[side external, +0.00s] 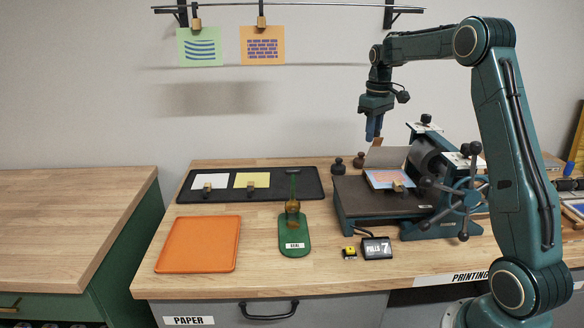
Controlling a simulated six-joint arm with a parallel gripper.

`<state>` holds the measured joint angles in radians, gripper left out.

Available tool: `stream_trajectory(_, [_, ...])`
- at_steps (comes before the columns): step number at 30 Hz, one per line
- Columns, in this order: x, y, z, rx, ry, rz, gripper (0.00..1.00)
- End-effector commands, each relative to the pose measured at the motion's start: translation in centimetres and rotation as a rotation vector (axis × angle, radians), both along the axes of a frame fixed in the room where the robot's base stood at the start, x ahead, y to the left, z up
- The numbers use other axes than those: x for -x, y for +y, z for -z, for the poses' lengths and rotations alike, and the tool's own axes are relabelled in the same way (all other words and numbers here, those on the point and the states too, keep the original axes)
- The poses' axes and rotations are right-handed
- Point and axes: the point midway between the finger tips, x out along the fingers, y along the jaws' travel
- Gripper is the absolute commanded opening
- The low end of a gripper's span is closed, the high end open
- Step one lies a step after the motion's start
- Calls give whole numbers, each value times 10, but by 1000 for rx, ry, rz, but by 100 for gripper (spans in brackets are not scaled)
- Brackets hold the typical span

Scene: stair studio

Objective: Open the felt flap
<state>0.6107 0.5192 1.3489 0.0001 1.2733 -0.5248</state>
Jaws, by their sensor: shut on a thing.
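The felt flap (386,157) is a grey-beige sheet standing raised at the back of the press bed (362,203). My gripper (374,137) points down above its upper left edge. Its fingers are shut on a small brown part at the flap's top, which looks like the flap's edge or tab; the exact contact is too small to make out. In front of the flap, a blue-edged sheet with an orange-pink face (385,179) lies on the bed with a small brass clip (398,186) on it.
The press wheel (462,196) and roller (426,155) stand right of the bed. Two dark knobs (338,166) are behind it. A black tray (278,184) with paper cards, an orange tray (197,244), a green stand (294,233) and a counter box (377,248) are on the bench.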

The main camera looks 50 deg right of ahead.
Motion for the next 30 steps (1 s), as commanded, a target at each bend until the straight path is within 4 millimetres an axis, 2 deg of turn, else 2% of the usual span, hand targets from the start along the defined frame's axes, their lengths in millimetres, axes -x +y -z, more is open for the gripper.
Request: stream_trajectory(30, [-16, -17, -3, 1, -1, 1, 13])
